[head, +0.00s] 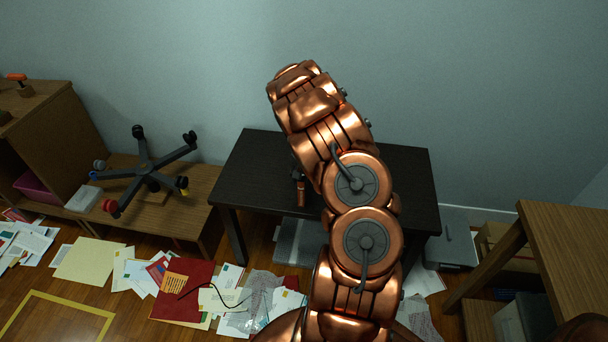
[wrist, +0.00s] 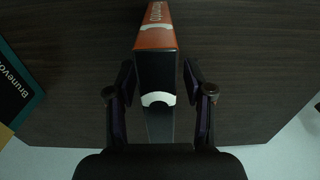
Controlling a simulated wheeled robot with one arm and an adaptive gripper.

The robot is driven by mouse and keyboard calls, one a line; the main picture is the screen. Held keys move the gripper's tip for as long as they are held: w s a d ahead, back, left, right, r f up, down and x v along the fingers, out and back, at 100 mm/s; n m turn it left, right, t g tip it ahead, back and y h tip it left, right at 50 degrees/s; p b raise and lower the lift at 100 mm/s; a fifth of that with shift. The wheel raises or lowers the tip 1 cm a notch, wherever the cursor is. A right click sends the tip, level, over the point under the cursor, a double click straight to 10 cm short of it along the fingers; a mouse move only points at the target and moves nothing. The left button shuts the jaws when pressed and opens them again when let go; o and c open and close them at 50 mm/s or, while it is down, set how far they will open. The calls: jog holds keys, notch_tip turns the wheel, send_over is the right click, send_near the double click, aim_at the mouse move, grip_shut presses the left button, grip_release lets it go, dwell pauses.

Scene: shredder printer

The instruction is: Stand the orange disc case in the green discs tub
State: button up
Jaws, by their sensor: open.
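The orange disc case (wrist: 156,38) is in the wrist view at the top centre, with white lettering and a dark end marked by a white curve. It is on or just above the dark table (wrist: 245,60). My gripper (wrist: 159,74) is open, with one finger on each side of the case's near end. Whether either finger touches it I cannot tell. In the head view my copper arm reaches over the dark table (head: 410,190) and hides most of its top and the gripper. I cannot make out a green discs tub in either view.
A dark item lettered "Brunevo" (wrist: 15,88) lies at the left in the wrist view. An upturned chair base (head: 148,172) rests on the low wooden bench at left. Papers (head: 185,290) litter the floor before the table. A wooden table (head: 570,250) stands at right.

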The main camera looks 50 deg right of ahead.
grip_shut()
dwell(0.3)
jog(key=shift+r, duration=0.25)
jog(key=shift+r, duration=0.8)
jog(key=shift+r+p, duration=0.85)
jog(key=shift+r, duration=3.8)
